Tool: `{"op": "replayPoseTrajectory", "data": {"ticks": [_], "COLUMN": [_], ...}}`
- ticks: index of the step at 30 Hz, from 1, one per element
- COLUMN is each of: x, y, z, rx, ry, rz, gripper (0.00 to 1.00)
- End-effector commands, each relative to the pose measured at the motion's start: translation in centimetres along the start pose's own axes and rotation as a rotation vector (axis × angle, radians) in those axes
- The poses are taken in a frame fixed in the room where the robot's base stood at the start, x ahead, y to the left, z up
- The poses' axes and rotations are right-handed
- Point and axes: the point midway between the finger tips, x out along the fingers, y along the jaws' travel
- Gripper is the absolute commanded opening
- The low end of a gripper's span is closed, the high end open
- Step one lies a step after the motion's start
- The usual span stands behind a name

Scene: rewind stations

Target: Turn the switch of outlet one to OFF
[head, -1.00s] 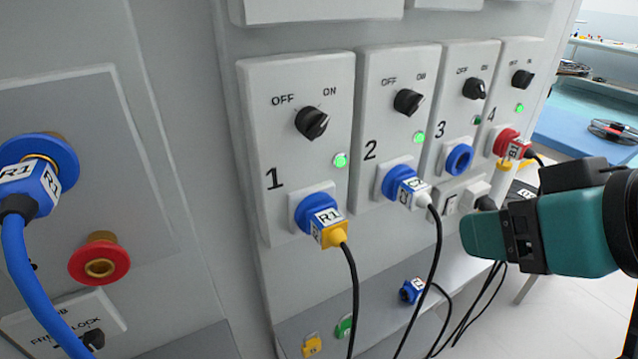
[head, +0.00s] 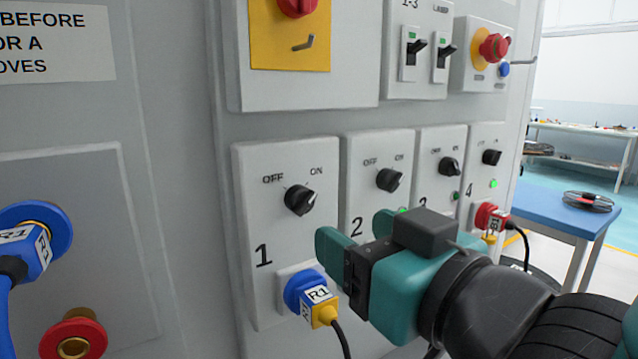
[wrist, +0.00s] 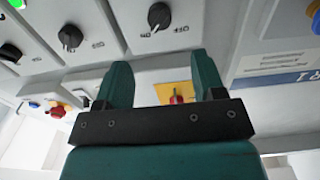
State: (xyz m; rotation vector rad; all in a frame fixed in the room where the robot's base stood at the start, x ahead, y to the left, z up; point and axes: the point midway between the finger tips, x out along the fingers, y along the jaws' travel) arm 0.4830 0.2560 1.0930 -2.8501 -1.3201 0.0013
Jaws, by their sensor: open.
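The outlet one switch (head: 299,200) is a black rotary knob on the light grey panel (head: 258,300) marked 1. Its pointer aims up and right, toward ON. In the wrist view, which is upside down, this knob (wrist: 159,15) lies just beyond the fingertips, nearly centred between them. My gripper (head: 328,246) is open and empty, below and right of the knob in the head view and apart from it. Its teal fingers (wrist: 162,76) also show in the wrist view. The lamp of outlet one is hidden behind my gripper in the head view.
A blue and yellow R1 plug (head: 318,300) sits in outlet one, its black cable hanging below. The outlet two knob (head: 390,180) is close on the right. A yellow plate with a red knob (head: 290,45) is above. A blue table (head: 560,215) stands at right.

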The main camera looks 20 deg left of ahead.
Motion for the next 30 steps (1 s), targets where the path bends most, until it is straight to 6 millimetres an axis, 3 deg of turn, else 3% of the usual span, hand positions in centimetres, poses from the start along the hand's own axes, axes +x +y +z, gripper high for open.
{"op": "replayPoseTrajectory", "data": {"ticks": [6,13,18,27,30], "x": [5.1,8.8,10.0,10.2,10.2], "y": [0.3,0.2,0.2,0.2,0.2], "z": [-0.1,0.0,0.0,0.1,0.1], "rx": [0.000,0.000,-0.001,-0.001,-0.001], "ry": [-0.001,-0.001,0.000,0.000,0.000], "rz": [0.005,0.004,0.004,0.003,0.003], "gripper": [0.63,0.63,0.63,0.63,0.40]}}
